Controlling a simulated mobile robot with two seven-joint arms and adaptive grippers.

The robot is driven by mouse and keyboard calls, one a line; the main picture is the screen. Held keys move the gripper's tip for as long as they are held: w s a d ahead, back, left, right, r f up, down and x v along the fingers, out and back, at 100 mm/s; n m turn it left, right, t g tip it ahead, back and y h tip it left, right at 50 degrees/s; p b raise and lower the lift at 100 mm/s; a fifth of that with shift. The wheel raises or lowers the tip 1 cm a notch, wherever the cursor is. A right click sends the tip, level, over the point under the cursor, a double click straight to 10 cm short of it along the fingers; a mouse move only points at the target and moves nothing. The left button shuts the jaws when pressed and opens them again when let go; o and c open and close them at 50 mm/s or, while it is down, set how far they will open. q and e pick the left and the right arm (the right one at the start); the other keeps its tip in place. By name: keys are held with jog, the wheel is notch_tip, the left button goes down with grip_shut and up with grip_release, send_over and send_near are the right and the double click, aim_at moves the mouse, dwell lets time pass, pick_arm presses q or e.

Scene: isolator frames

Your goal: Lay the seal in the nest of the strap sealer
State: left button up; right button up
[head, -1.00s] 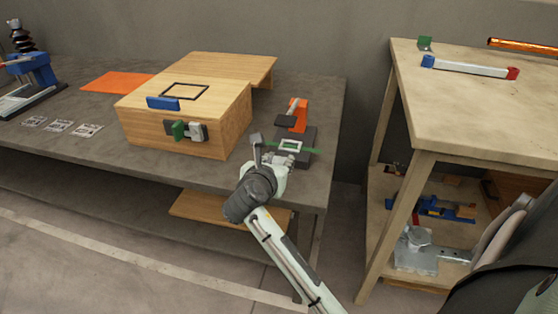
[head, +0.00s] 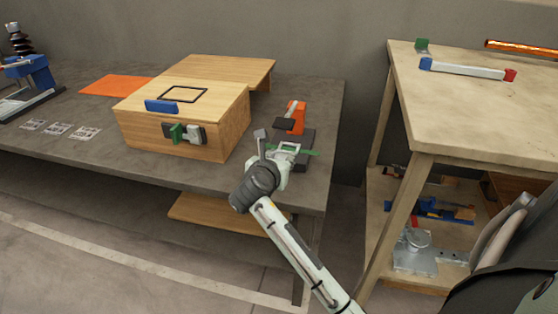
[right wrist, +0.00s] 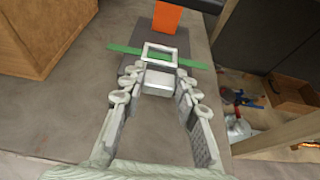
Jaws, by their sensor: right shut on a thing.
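The strap sealer stands at the right end of the grey bench, with an orange lever (head: 297,113) and a dark base (head: 304,158). A pale square frame, which looks like its nest, sits over a green strap; both show in the right wrist view, the frame (right wrist: 160,46) and the strap (right wrist: 124,49). My right gripper (right wrist: 158,76) is shut on a small silver block, the seal (right wrist: 158,84), just in front of the frame. In the head view my right gripper (head: 287,158) is at the sealer's near side and mostly hides the seal. My left gripper is out of view.
A wooden box (head: 190,130) with a blue handle and a green-and-grey latch stands left of the sealer. An orange sheet (head: 115,85) and several printed cards lie farther left. A separate wooden table (head: 480,110) stands at the right, across a gap.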

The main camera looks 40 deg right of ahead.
aim_at(288, 152)
jog(key=shift+w+d, duration=0.4)
jog(key=shift+d, duration=0.1)
jog(key=shift+r+x, duration=0.2)
jog(key=shift+x, duration=1)
jog(key=shift+w+d+f, duration=0.1)
jog(key=shift+w+d, duration=0.55)
jog(key=shift+d, duration=0.05)
jog(key=shift+r+x, duration=0.15)
jog(key=shift+x, duration=0.6)
jog(key=shift+r+x, duration=0.2)
jog(key=shift+x, duration=0.55)
jog(key=shift+f, duration=0.35)
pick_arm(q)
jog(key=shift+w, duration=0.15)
pick_arm(e)
jog(key=shift+f, duration=0.1)
